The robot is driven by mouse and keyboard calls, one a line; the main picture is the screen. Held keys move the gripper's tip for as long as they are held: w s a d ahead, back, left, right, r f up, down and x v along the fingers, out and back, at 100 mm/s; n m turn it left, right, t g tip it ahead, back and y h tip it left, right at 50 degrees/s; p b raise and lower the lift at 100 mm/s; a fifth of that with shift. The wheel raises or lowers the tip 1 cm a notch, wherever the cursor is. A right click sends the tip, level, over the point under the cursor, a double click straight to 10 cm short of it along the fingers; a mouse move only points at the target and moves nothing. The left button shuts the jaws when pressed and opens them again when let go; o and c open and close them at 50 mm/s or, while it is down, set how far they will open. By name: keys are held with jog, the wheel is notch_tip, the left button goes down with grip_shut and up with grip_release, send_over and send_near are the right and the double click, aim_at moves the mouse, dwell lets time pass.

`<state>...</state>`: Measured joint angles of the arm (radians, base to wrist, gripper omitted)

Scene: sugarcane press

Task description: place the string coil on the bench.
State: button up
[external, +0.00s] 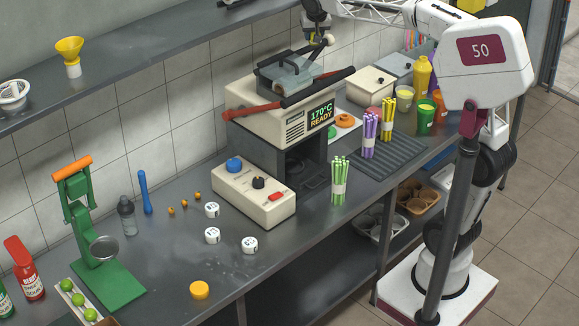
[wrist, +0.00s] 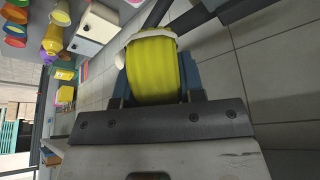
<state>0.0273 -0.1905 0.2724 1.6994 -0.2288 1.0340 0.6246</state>
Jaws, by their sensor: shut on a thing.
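The string coil (wrist: 153,72) is a thick yellow roll with a pale band at its top edge, filling the middle of the wrist view. My gripper (wrist: 155,92) is shut on it, with blue fingers showing on both sides. In the external view my gripper (external: 318,42) is high at the top, above the press machine. Only a small yellowish and pale part of the coil shows there, and the rest is hidden. The bench (external: 165,262) is a grey metal top running along the tiled wall, well below the gripper.
Bundled straws (external: 340,182), white dice-like cubes (external: 212,236), a yellow puck (external: 199,290) and a green juicer (external: 90,240) stand on the bench. A shelf (external: 150,55) runs above. Bare bench shows around the cubes.

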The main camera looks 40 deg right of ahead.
jog(key=shift+n+y, duration=0.3)
jog(key=shift+n, duration=0.6)
jog(key=a, duration=1.1)
jog(key=s+a, duration=0.1)
jog(key=a, duration=0.5)
jog(key=shift+s+r, duration=0.1)
jog(key=shift+r, duration=0.1)
jog(key=a+f+n+y, duration=0.1)
jog(key=a+f+n, duration=0.2)
jog(key=a+f, duration=2.75)
jog(key=shift+n+t+y, duration=0.3)
jog(key=shift+n+y, duration=0.1)
jog(key=shift+n, duration=0.4)
jog(key=s+a+f, duration=0.2)
jog(key=a+f, duration=0.2)
jog(key=f, duration=0.1)
jog(key=s+a+f, duration=0.3)
jog(key=a+f, duration=0.1)
jog(key=s+a+f, duration=0.3)
jog(key=a+f, duration=0.2)
jog(key=shift+f, duration=0.35)
jog(key=shift+w+a, duration=0.1)
send_over(156, 245)
jog(key=shift+f, duration=0.75)
jog(key=shift+f, duration=0.1)
